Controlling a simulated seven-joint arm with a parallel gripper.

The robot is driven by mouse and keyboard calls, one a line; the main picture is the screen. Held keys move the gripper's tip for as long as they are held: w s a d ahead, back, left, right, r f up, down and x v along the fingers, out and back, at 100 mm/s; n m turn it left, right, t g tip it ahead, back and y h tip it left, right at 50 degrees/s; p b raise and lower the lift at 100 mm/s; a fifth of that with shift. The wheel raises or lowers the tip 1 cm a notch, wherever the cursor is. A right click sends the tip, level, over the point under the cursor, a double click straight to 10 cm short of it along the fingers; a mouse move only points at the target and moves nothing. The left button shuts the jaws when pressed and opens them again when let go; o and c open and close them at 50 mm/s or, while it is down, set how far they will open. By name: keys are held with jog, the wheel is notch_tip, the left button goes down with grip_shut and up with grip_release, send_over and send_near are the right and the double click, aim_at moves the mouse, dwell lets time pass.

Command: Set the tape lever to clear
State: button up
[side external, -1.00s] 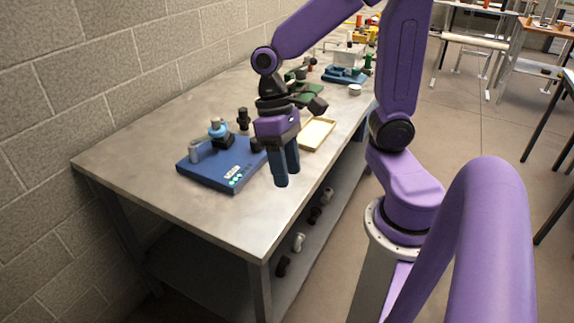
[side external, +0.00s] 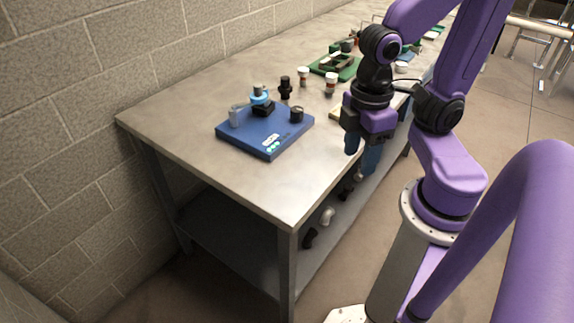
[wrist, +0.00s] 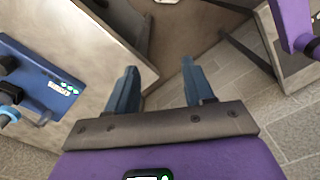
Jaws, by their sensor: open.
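A blue base board (side external: 280,140) lies on the grey table and carries a light blue and black fitting (side external: 260,97), a grey upright piece (side external: 235,118) at its left edge and a black knob (side external: 296,114). White labels and green marks show on its front part. I cannot tell which part is the tape lever. My gripper (side external: 362,150) is right of the board, near the table's front edge, pointing down. In the wrist view its two blue fingers (wrist: 160,88) are apart with nothing between them. There the board (wrist: 35,68) is at the left, partly cut off.
A black fitting (side external: 286,88) and white-and-brown jars (side external: 330,85) stand behind the board. A green board (side external: 335,68) with parts lies farther back. A pale tray (side external: 335,114) is partly hidden by my gripper. Bare table (side external: 215,180) lies in front of the board.

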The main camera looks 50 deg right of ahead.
aim_at(258, 85)
jog(key=shift+s+n, duration=0.2)
jog(key=shift+n, duration=0.3)
jog(key=shift+c, duration=0.2)
jog(key=w+d+f+m+g+y, duration=0.1)
jog(key=w+d+m+g+y, duration=0.3)
jog(key=w+m, duration=0.65)
jog(key=w+d+f+m+g+y, duration=0.1)
jog(key=w+d+m+y, duration=0.1)
jog(key=w+m+y, duration=0.7)
jog(key=w+d+f+m+t+y, duration=0.1)
jog(key=w+d+f+m+t, duration=0.1)
jog(key=w+d+m+t, duration=0.75)
jog(key=d+f+m+t+y, duration=0.1)
jog(key=d+m+t, duration=0.5)
jog(key=d, duration=0.8)
jog(key=shift+m+g, duration=0.65)
jog(key=shift+m, duration=0.05)
jog(key=x, duration=1.7)
jog(key=shift+a+r, duration=0.2)
jog(key=shift+a, duration=0.05)
jog(key=shift+c, duration=0.3)
grip_shut()
